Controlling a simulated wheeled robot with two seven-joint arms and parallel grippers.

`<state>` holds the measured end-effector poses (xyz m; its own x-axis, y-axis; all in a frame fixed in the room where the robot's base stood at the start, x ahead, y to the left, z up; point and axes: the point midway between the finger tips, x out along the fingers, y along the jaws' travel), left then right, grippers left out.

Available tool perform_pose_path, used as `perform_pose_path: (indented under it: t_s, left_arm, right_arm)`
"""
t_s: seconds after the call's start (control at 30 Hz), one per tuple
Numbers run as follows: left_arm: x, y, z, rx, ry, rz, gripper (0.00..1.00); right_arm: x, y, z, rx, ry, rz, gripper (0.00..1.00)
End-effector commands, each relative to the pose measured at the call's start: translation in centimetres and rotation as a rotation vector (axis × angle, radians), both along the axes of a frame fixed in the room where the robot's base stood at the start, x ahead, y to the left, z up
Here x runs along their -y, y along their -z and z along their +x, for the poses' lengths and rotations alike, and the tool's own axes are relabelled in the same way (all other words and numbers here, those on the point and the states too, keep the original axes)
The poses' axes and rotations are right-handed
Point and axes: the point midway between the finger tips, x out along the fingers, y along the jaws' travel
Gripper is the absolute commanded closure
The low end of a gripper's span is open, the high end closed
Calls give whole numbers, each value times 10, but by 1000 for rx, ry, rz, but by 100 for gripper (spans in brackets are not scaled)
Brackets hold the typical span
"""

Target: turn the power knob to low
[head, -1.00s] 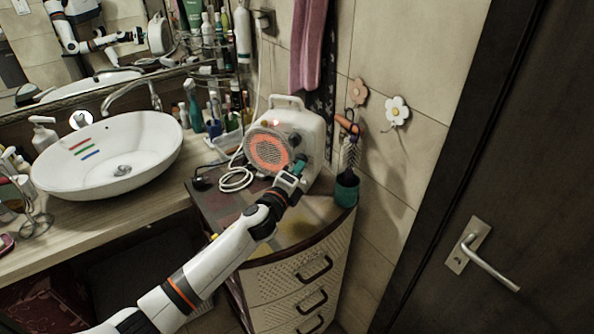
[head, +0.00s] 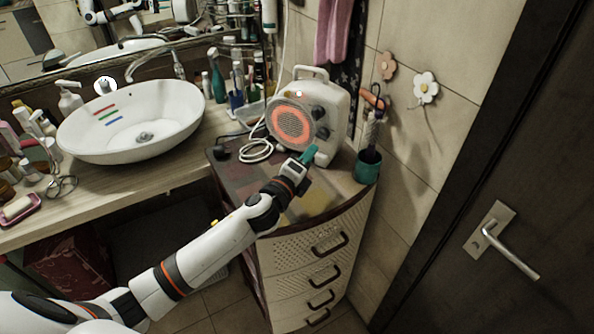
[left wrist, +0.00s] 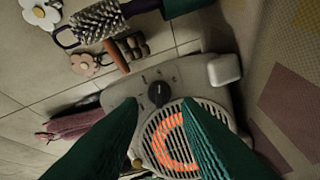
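The heater (head: 335,97) is a cream box with a top handle and a round grille (head: 292,123) glowing orange. It stands upright on the drawer cabinet. Two dark knobs sit on its front, an upper one (head: 318,112) and a lower one (head: 322,133). My left gripper (head: 311,153) is just in front of and below the lower knob. In the left wrist view, my green fingers (left wrist: 161,103) are spread apart with nothing held. One dark knob (left wrist: 159,93) shows beyond the gap between their tips, apparently apart from them. Its dial marks are too small to read.
A teal cup (head: 368,167) with a brush stands right of the heater. A white cable (head: 256,151) lies coiled on the cabinet top (head: 330,190). The basin (head: 135,120) and several bottles are left. A door (head: 480,160) is at right.

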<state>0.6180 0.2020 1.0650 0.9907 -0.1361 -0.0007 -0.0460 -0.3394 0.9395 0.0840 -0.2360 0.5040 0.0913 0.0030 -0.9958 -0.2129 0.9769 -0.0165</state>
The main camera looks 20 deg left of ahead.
Motion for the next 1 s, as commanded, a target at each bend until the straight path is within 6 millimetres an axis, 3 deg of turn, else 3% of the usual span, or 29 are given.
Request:
perform_pose_path:
  t_s: [0.1, 0.33, 1.0]
  left_arm:
    - [-4, 3, -26, -1, 1, 1, 69]
    - [-8, 1, -54, -1, -1, 0, 69]
    - [-8, 0, -59, 0, -1, 0, 69]
  right_arm:
    - [0, 7, 0, 0, 0, 0, 100]
    - [0, 12, 0, 0, 0, 0, 100]
    - [0, 12, 1, 1, 0, 0, 100]
